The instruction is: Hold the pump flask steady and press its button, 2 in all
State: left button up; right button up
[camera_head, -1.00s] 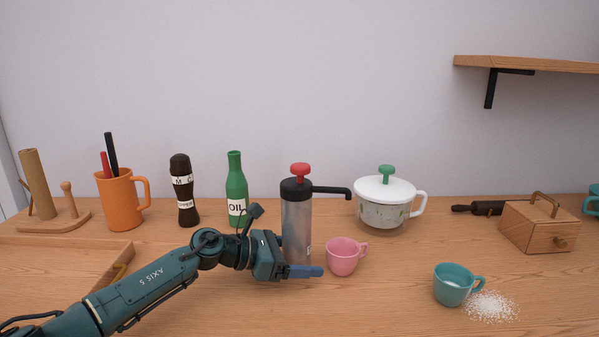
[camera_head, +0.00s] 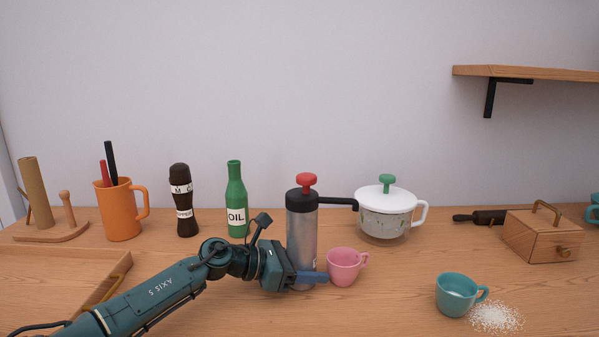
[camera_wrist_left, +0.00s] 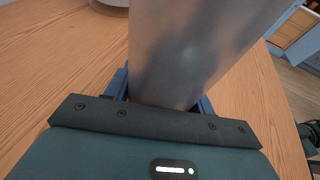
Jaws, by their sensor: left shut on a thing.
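The pump flask (camera_head: 302,238) stands upright on the counter, with a grey metal body, a black top and a black spout pointing right. Its red button (camera_head: 306,181) sits raised on top, with nothing touching it. My left gripper (camera_head: 312,278) is shut on the lower part of the flask body. In the left wrist view the flask's metal body (camera_wrist_left: 190,50) fills the space between the blue fingers. A pink cup (camera_head: 344,266) stands just right of the flask, under the spout's side. My right gripper is not in view.
A green oil bottle (camera_head: 236,200) and a dark pepper mill (camera_head: 182,202) stand behind my left arm. A white lidded pot (camera_head: 388,208) is behind right. A teal cup (camera_head: 455,294) stands beside spilled white grains (camera_head: 497,317). The counter's right front is otherwise clear.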

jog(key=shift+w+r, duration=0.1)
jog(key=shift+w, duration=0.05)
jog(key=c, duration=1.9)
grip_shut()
